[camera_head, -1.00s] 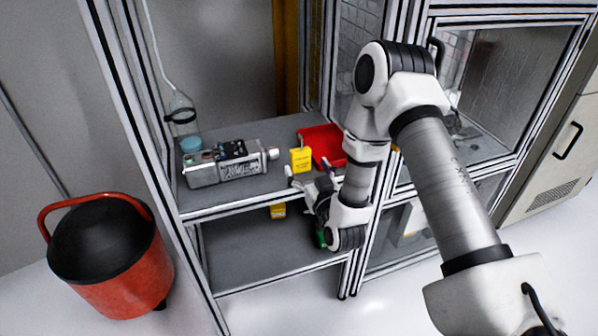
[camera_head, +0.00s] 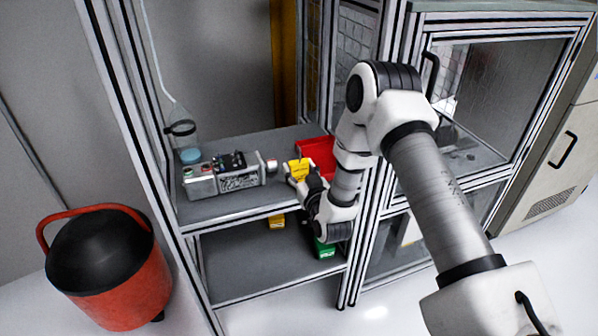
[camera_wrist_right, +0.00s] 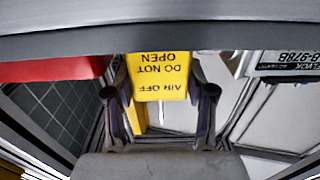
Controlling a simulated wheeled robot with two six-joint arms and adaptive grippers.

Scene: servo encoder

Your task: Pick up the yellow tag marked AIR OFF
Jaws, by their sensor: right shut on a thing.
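The yellow tag (camera_head: 300,170) is at the upper shelf, in front of the red bin. In the right wrist view the yellow tag (camera_wrist_right: 161,76) reads "DO NOT OPEN" and "AIR OFF", upside down. My right gripper (camera_head: 294,176) is at the tag, shut on it. In the right wrist view its fingers (camera_wrist_right: 160,93) stand on either side of the tag; the exact contact is hard to see. My left gripper is not in view.
A grey servo unit (camera_head: 238,181) stands on the shelf (camera_head: 215,205) left of the tag. A red bin (camera_head: 318,150) is just behind it. Yellow (camera_head: 276,221) and green (camera_head: 324,250) items are on the lower shelf. A red bucket (camera_head: 125,285) stands at left.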

